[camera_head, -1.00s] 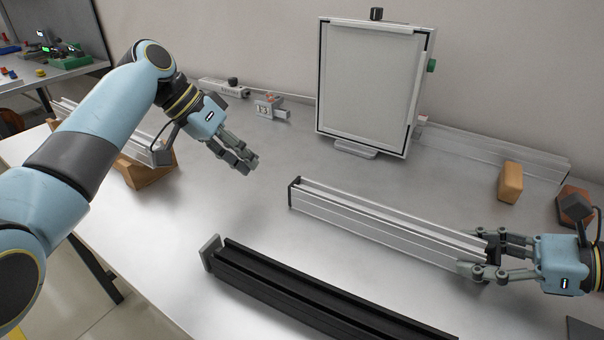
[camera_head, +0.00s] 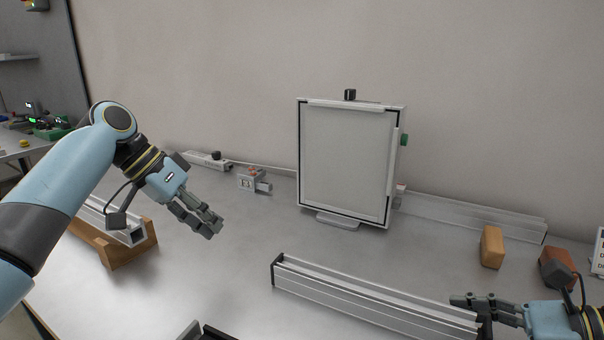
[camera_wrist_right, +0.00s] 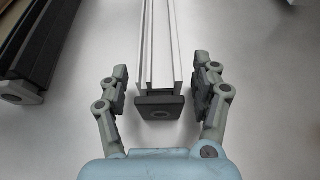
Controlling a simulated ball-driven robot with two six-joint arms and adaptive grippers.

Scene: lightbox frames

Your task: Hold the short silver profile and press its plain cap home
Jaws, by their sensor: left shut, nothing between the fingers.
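A silver profile (camera_head: 365,305) lies on the table in front of the panel, with a dark cap at each end. The right wrist view shows its near cap (camera_wrist_right: 160,107), dark and square with a round mark, at the end of the profile (camera_wrist_right: 158,45). A narrow step shows between cap and profile; I cannot tell how well it is seated. My right gripper (camera_wrist_right: 163,95) is open, one finger on each side of the cap, apart from it. My left gripper (camera_head: 210,228) is shut and empty above the table. Another silver profile (camera_head: 125,232) rests in a wooden cradle (camera_head: 125,255) at left.
A framed panel (camera_head: 345,165) stands at the back. A tan block (camera_head: 492,247) and a reddish-brown block (camera_head: 556,268) sit at the right. A dark profile (camera_wrist_right: 35,50) lies left of the silver one. The table middle is clear.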

